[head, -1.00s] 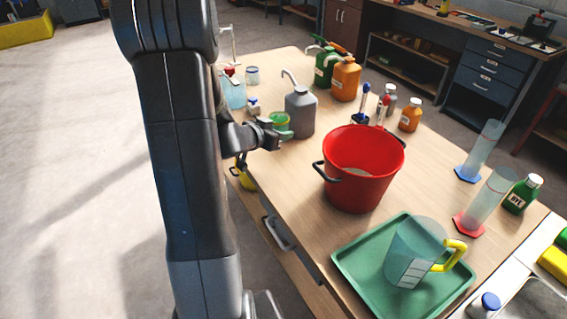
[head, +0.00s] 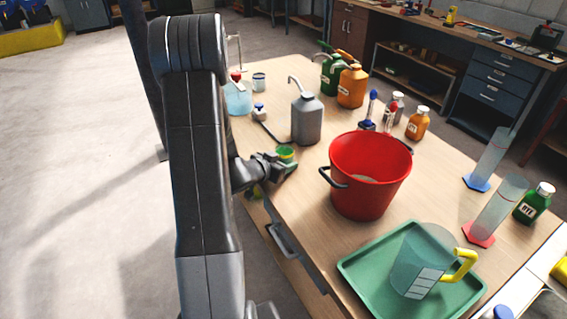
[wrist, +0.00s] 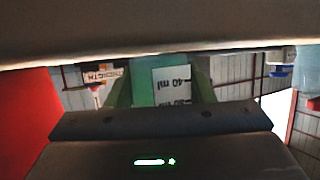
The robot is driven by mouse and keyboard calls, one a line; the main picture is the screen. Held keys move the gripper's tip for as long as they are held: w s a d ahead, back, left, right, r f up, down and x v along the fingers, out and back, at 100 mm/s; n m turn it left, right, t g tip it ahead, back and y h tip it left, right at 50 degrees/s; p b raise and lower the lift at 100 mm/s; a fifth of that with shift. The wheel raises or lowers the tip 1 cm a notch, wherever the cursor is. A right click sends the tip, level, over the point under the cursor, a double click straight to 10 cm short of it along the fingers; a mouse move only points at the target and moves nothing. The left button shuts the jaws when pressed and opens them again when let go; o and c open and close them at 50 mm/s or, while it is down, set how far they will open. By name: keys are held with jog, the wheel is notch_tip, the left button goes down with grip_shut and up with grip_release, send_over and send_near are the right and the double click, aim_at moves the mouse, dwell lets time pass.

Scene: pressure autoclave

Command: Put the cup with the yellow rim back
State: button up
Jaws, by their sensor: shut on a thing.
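A small green cup with a yellowish rim (head: 286,151) is in my gripper (head: 284,165) near the left long edge of the table in the head view. My gripper is shut on it, and the cup looks upright. In the wrist view the cup's white label (wrist: 172,86) reads "40 ml" upside down between the jaws. I cannot tell whether the cup touches the table. Another small cup (head: 259,82), whitish, stands at the back left of the table.
A red bucket (head: 365,190) stands right of my gripper. A grey pump bottle (head: 307,120) is just behind it. A green tray (head: 365,265) with a measuring jug (head: 418,265) lies at the front. Bare wooden tabletop (head: 300,205) shows between gripper and bucket.

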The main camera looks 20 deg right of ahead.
jog(key=shift+f, duration=0.15)
jog(key=o, duration=1)
jog(key=shift+o, duration=0.2)
jog(key=v, duration=1.2)
jog(key=shift+d, duration=0.1)
